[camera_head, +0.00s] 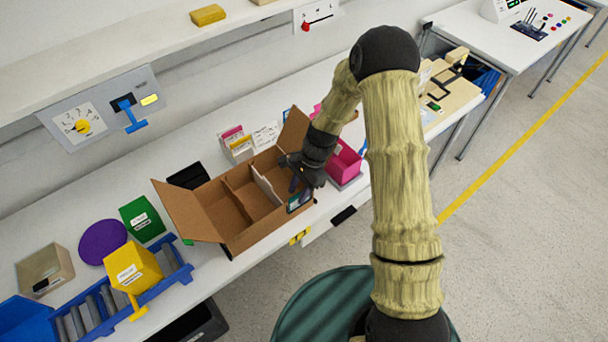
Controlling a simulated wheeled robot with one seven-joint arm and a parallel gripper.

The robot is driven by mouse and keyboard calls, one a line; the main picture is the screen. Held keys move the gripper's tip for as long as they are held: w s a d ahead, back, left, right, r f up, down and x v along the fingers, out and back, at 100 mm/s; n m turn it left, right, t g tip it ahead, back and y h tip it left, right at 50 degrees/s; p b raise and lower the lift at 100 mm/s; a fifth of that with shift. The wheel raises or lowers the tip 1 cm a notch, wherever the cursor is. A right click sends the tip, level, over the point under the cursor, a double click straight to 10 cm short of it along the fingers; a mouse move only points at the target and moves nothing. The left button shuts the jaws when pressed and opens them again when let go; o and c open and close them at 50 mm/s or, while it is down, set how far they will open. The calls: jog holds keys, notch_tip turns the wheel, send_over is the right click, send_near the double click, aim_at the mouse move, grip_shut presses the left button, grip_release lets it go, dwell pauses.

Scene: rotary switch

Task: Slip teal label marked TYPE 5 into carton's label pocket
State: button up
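The brown carton (262,229) stands open on the white bench with its flaps spread and dividers inside. My gripper (297,187) reaches down at the carton's right end. A small teal piece with a pale edge (293,203) shows at the right end of the carton's front wall, just below my gripper. It looks like the label at the pocket, but its print is too small to read. I cannot tell whether it is inside the pocket or in front of it. The fingers are dark and small here, so their opening and any grip on the label are unclear.
A pink bin (344,162) stands close to the right of my gripper. A card box (237,146) is behind the carton. A black tablet-like item (188,176), a green box (142,219) and a yellow box (133,267) on a blue roller rack lie left. A wall panel with a dial (80,124) is behind.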

jog(key=b+v, duration=0.3)
jog(key=v, duration=1.4)
jog(key=shift+r, duration=0.1)
jog(key=s+d+n+t+h, duration=0.2)
jog(key=s+d+n, duration=0.2)
jog(key=s, duration=0.4)
jog(key=s+d+r+n+t+h, duration=0.1)
jog(key=s+d+n+t, duration=0.2)
jog(key=s+n, duration=0.4)
jog(key=shift+s+d+r+h, duration=0.35)
jog(key=shift+s+d+h, duration=0.05)
jog(key=shift+s+d, duration=0.2)
jog(key=shift+a, duration=0.15)
